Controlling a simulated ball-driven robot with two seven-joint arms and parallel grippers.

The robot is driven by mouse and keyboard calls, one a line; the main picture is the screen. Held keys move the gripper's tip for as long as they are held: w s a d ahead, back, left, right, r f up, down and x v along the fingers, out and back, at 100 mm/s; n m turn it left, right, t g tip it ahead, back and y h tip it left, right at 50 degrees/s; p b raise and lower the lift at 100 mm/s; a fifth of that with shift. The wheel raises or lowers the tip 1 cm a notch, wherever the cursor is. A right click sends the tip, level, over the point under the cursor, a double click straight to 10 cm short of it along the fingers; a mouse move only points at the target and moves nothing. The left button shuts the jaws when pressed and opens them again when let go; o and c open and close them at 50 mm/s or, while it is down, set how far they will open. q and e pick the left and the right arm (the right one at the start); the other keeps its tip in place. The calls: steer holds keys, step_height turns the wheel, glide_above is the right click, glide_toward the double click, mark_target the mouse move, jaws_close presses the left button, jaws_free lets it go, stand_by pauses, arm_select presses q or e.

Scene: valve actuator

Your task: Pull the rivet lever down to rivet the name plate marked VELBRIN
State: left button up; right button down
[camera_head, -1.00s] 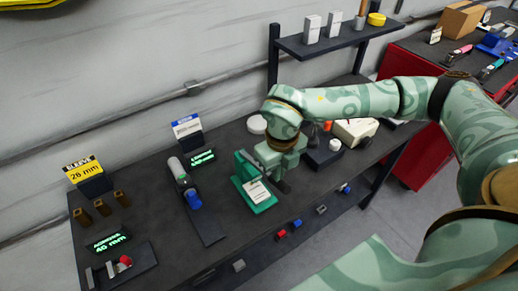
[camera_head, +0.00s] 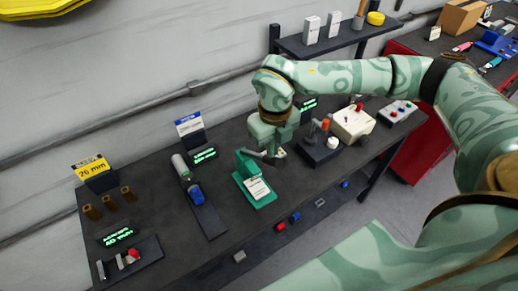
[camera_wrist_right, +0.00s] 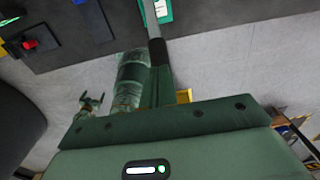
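The green rivet press (camera_head: 254,165) stands on the dark bench. The VELBRIN name plate (camera_head: 257,188) is a white card with dark marks on its base; its lettering is too small to read. The grey rivet lever (camera_head: 255,153) runs from the press top to my right gripper (camera_head: 274,156). In the right wrist view the lever (camera_wrist_right: 151,18) runs into the dark fingertips (camera_wrist_right: 159,52), which look shut on it; the far finger is hidden. My left gripper (camera_wrist_right: 92,102) shows small, with fingers apart, only in the wrist view.
Left of the press is a dark fixture (camera_head: 210,215) with a grey and blue cylinder. A shelf (camera_head: 335,40) stands behind. The bench in front of the press is mostly clear.

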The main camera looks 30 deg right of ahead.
steer(key=shift+w+r+p, duration=0.2)
steer(key=shift+r+p, duration=0.15)
steer(key=shift+r, duration=0.35)
step_height(320, 180, up, 5)
steer(key=p, duration=0.3)
steer(key=shift+p, duration=0.4)
